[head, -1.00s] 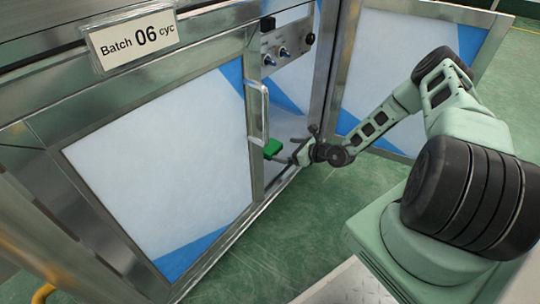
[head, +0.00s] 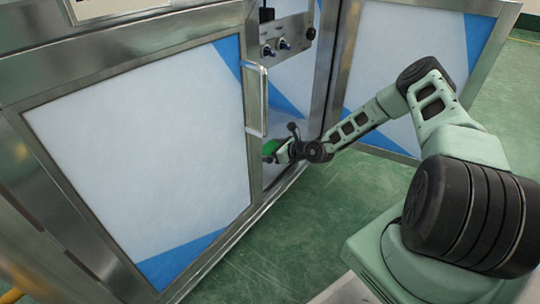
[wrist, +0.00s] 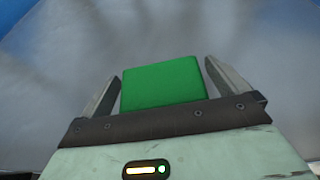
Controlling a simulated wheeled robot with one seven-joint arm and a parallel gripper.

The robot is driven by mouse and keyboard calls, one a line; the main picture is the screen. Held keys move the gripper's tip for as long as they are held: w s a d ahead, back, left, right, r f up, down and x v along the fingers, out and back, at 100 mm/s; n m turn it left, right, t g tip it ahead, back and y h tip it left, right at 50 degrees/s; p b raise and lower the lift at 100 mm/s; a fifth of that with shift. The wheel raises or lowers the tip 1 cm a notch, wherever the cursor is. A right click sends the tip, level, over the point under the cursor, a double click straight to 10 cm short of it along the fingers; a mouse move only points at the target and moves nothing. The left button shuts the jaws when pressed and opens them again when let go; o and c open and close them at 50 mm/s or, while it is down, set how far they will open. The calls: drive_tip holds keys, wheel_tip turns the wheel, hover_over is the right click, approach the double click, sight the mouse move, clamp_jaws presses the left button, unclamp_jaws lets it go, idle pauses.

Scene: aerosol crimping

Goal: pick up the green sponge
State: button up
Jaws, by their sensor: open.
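The green sponge (wrist: 162,84) is a flat green block. In the wrist view it lies between the two spread fingers of my gripper (wrist: 162,80), with a gap on the left and only a narrow one on the right. In the head view the sponge (head: 269,148) shows just inside the cabinet opening, partly hidden by the door edge and by my gripper (head: 277,153). My gripper is open around the sponge. Whether a finger touches it I cannot tell.
The cabinet's left door (head: 140,150) with its upright handle (head: 256,100) stands close left of my gripper. An open door panel (head: 405,70) stands to the right. A panel with knobs (head: 285,38) is above, inside. Green floor (head: 300,220) is clear in front.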

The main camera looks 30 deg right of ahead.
drive_tip(key=shift+c, duration=0.3)
drive_tip(key=c, duration=0.8)
drive_tip(key=shift+r, duration=0.1)
